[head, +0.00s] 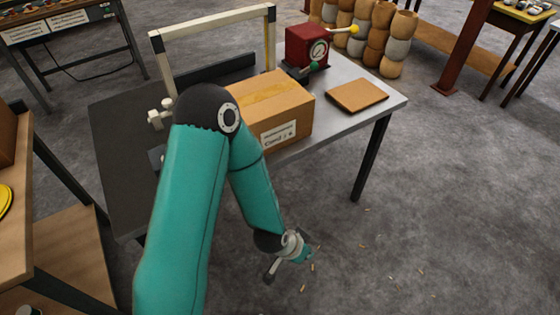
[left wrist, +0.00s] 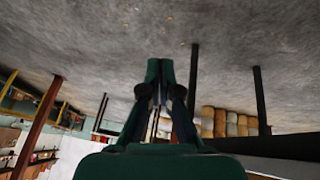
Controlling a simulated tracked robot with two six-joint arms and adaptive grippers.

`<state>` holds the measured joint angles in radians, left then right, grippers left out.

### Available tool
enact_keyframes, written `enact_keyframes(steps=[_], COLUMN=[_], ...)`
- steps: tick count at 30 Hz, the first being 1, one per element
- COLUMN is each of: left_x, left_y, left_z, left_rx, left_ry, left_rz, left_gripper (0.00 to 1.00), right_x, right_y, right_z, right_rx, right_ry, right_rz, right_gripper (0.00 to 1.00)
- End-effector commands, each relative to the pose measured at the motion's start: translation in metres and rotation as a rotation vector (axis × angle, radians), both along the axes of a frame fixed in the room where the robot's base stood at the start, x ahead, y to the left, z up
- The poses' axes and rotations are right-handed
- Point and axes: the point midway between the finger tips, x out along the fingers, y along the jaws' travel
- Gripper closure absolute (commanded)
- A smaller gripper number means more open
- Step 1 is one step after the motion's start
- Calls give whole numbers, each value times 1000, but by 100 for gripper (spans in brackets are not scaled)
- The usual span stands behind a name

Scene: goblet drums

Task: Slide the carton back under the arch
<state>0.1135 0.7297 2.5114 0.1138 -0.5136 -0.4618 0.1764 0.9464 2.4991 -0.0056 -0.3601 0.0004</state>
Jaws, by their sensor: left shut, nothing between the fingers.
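The brown cardboard carton (head: 290,104), with tan tape on top and a white label on its front, sits on the table. My left arm's elbow hides its left side. The arch (head: 215,22) is a pale frame with black corners, standing behind and to the left of the carton. Its right post comes down behind the carton, and my arm hides part of the space below the beam. My left gripper (head: 300,256) hangs low over the floor in front of the table, well apart from the carton. In the left wrist view its fingers (left wrist: 160,68) are together and empty. My right gripper is not in view.
On the table (head: 345,118) stand a red device with a dial (head: 307,48) and a flat brown pad (head: 357,95). A pale fitting (head: 160,113) is by the arch's left post. Stacked goblet drums (head: 375,35) stand behind. A wooden bench (head: 62,240) is at left.

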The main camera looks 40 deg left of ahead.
Motion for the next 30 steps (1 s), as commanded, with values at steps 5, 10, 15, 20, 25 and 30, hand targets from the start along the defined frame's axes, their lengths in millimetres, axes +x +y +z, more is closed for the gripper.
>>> enact_keyframes(steps=[5,10,15,20,25,30], left_x=[69,103,104,88,74,77], left_y=[30,62,95,121,136,143], left_z=[-1,34,73,101,117,125], left_rx=[292,664,1065,1357,1517,1555], left_ry=[-384,-661,-808,-826,-799,-783], left_rz=[-203,-339,-395,-399,-395,-395], left_gripper=[100,100,100,100,100,100], right_x=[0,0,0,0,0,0], right_y=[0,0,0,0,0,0], right_z=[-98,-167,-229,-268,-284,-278], right_rx=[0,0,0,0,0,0], right_ry=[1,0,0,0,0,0], right_rz=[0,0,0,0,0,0], right_gripper=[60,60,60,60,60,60])
